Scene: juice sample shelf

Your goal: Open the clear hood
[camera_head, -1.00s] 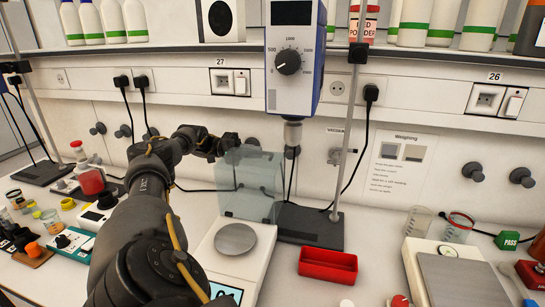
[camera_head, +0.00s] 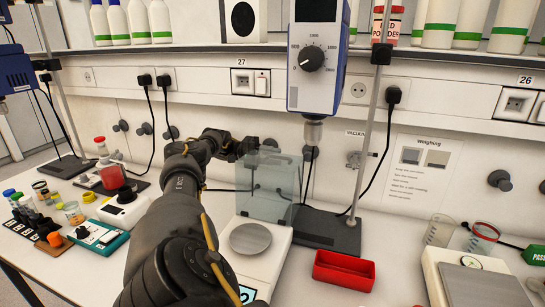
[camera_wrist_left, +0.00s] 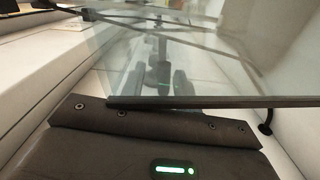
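The clear hood (camera_head: 268,198) is a see-through, faintly blue box at the rear of a white balance (camera_head: 272,264). It stands raised and back from the round grey weighing pan (camera_head: 250,238), which is uncovered in front. My left gripper (camera_head: 250,148) is at the hood's upper left edge, partly behind it; contact cannot be judged. In the left wrist view, a clear panel of the hood (camera_wrist_left: 215,45) with a dark lower edge fills the upper part, close above my dark gripper body. Whether its fingers are open is unclear. My right gripper is not in view.
A red tray (camera_head: 344,270) lies right of the balance. A stand base (camera_head: 330,232) and a blue-grey stirrer (camera_head: 314,60) are behind and above. Another balance (camera_head: 480,285) stands at right. Vials and small devices crowd the left bench.

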